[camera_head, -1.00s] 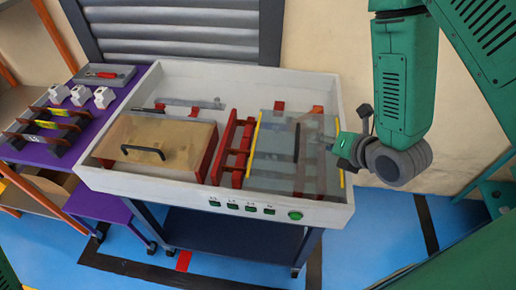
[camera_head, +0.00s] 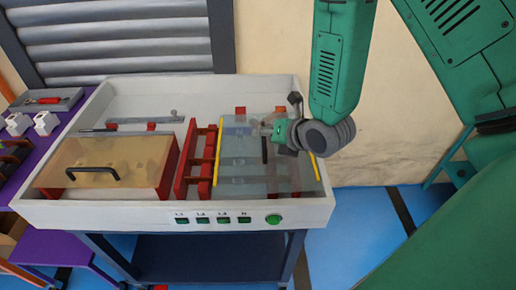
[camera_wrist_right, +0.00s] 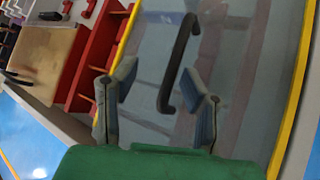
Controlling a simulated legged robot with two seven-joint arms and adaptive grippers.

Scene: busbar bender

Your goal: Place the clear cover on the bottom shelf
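The clear cover (camera_head: 240,165) is a see-through panel with yellow edge strips and a black bar handle (camera_head: 264,150). It lies over the right part of the white-rimmed bench. My right gripper (camera_head: 270,131) is over the cover, close to the handle. In the right wrist view, the open fingers (camera_wrist_right: 165,90) are spread on both sides of the handle's near part (camera_wrist_right: 178,62), with no visible contact on it. The dark bottom shelf (camera_head: 210,258) is under the bench and its visible part looks empty. My left gripper is not in view.
A tan cover with a black handle (camera_head: 100,165) lies on the bench's left part, with a red frame (camera_head: 195,160) between the covers. Green buttons line the bench's front rim (camera_head: 150,215). A purple table (camera_head: 50,155) stands left. Bench legs flank the shelf.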

